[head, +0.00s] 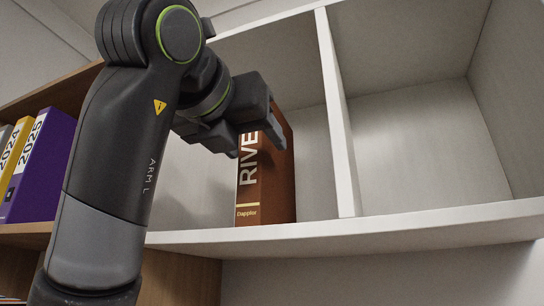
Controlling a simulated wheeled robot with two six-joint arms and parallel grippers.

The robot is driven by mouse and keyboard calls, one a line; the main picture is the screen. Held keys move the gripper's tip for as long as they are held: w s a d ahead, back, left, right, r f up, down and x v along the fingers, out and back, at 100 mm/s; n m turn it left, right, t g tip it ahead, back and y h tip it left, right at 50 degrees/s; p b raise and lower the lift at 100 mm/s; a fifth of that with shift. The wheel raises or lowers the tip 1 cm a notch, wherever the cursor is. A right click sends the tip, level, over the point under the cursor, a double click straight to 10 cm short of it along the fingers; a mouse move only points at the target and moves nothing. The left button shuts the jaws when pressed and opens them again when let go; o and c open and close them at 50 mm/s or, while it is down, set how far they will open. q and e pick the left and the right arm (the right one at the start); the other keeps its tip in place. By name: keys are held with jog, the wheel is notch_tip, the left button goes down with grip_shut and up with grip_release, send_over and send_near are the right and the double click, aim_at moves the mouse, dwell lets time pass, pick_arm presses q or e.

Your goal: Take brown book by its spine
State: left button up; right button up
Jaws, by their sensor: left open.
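The brown book (279,189) stands upright on the white shelf, with its spine facing me and the white letters "RIVE" showing. The top of its spine is hidden behind my left gripper. My left gripper (258,140) is open at the upper part of the book, with its fingers around or just in front of the spine. I cannot tell whether they touch it. My right gripper is not in view.
A white upright divider (338,110) stands to the right of the book, with an empty compartment beyond it. The white shelf edge (400,229) runs below. A purple binder (45,165) and a yellow binder (22,150) stand on a wooden shelf at the left.

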pick_arm(q)
jog(key=shift+w+d, duration=0.15)
jog(key=shift+w, duration=0.35)
jog(key=shift+w+r+p, duration=0.1)
jog(key=shift+w+p, duration=0.2)
jog(key=shift+p, duration=0.15)
jog(key=p+x, duration=0.2)
jog(key=x, duration=0.2)
jog(key=shift+w, duration=0.4)
jog(key=shift+s, duration=0.15)
jog(key=shift+c, duration=0.6)
grip_shut()
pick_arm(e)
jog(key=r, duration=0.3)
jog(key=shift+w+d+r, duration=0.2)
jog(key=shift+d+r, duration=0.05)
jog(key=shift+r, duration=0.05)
